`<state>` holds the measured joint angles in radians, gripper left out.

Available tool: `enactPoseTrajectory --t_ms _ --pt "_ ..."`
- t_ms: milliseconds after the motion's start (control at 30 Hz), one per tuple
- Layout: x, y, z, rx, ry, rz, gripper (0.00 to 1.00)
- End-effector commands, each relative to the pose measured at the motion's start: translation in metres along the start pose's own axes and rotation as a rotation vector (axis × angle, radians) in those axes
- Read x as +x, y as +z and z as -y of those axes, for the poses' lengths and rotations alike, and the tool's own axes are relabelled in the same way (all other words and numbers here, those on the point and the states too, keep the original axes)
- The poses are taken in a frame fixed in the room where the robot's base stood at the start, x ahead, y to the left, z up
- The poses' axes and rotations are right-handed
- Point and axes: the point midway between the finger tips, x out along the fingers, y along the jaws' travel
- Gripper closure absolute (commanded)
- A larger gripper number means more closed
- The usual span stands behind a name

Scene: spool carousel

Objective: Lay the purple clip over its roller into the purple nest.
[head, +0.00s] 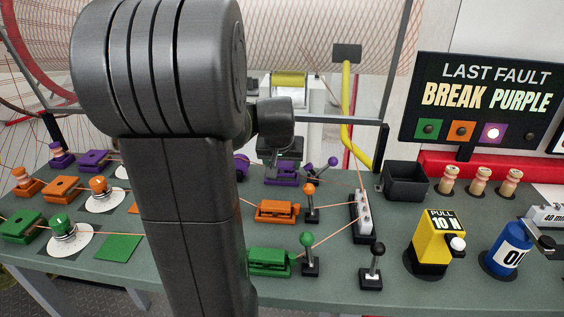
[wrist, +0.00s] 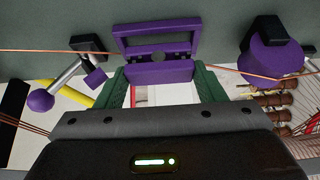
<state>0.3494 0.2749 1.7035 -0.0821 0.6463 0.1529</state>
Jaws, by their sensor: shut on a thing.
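My gripper (wrist: 162,88) has its two green fingers closed on the purple clip (wrist: 155,73), a bar between the fingertips in the wrist view. Right beyond it is the purple nest (wrist: 122,42), an open rectangular frame. A small grey round part, apparently the roller (wrist: 158,56), shows between them; whether the clip touches the nest I cannot tell. A copper wire (wrist: 225,67) runs in from both sides. In the head view my gripper (head: 284,157) is over the purple nest (head: 283,179), and the clip is not clearly distinguishable there.
A purple-knobbed lever (head: 325,165) stands right of the nest; it also shows in the wrist view (wrist: 41,100). A purple capped drum (wrist: 270,57) is on the other side. Orange (head: 277,211) and green (head: 268,262) blocks stand nearer. A black bin (head: 405,181) is farther right.

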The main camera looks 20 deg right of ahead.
Motion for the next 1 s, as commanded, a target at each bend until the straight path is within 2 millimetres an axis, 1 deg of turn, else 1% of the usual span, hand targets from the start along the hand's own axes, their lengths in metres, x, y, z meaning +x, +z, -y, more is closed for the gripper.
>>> enactPoseTrajectory --t_ms 200,700,733,833,1000 --pt "0.002 0.001 0.0 0.0 0.0 0.0 0.61" --pt "0.019 0.011 0.0 0.0 0.0 0.0 0.61" --pt "0.017 0.01 0.0 0.0 0.0 0.0 0.31" --pt "0.017 0.01 0.0 0.0 0.0 0.0 0.12" --pt "0.017 0.01 0.0 0.0 0.0 0.0 0.12"
